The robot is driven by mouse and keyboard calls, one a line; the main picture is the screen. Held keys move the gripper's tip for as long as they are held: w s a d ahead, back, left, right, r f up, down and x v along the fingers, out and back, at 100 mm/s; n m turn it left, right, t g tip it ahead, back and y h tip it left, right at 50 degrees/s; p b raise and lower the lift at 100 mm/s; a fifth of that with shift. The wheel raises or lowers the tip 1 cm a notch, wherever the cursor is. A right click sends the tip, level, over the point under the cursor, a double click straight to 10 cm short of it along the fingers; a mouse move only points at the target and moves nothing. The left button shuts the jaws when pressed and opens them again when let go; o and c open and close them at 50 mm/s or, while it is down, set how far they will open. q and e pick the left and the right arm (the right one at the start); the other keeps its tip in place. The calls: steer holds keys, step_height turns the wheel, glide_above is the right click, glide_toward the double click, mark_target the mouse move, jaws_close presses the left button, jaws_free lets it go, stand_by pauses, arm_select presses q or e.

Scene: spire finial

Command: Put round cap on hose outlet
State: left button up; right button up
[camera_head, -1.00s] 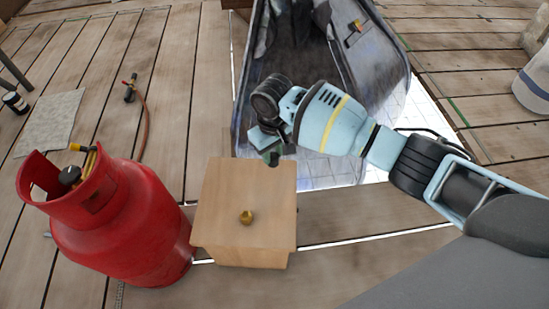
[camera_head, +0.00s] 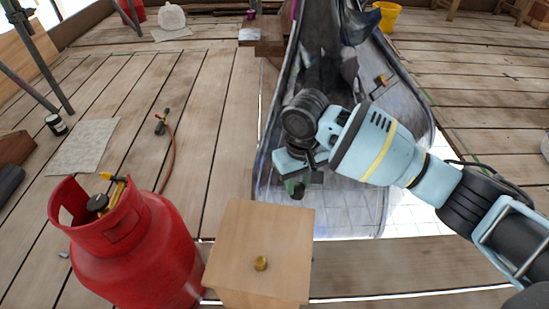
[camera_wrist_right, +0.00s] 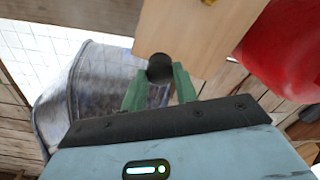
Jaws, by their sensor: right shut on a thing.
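My right gripper (camera_head: 297,188) is in the air just beyond the far right corner of a wooden box. In the right wrist view, its green fingers are shut on a small dark round cap (camera_wrist_right: 160,68), which sits between the fingertips. A red hose (camera_head: 170,165) with a dark and brass end piece (camera_head: 161,123) lies on the planks at left. My left gripper is not in view.
The wooden box (camera_head: 245,235) stands at front centre. A red gas cylinder (camera_head: 130,250) with a yellow-handled valve stands close to its left. A grey sheet-metal structure (camera_head: 345,200) lies behind my right gripper. The plank floor is open at left centre.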

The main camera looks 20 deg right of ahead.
steer(key=s+d+r, duration=0.1)
steer(key=s+r, duration=0.4)
steer(key=s, duration=0.3)
steer(key=s+d+r+m, duration=0.1)
steer(key=s+d+r, duration=0.1)
steer(key=s+r, duration=0.3)
steer(key=s, duration=0.3)
steer(key=shift+r+m, duration=0.3)
steer(key=shift+s, duration=0.1)
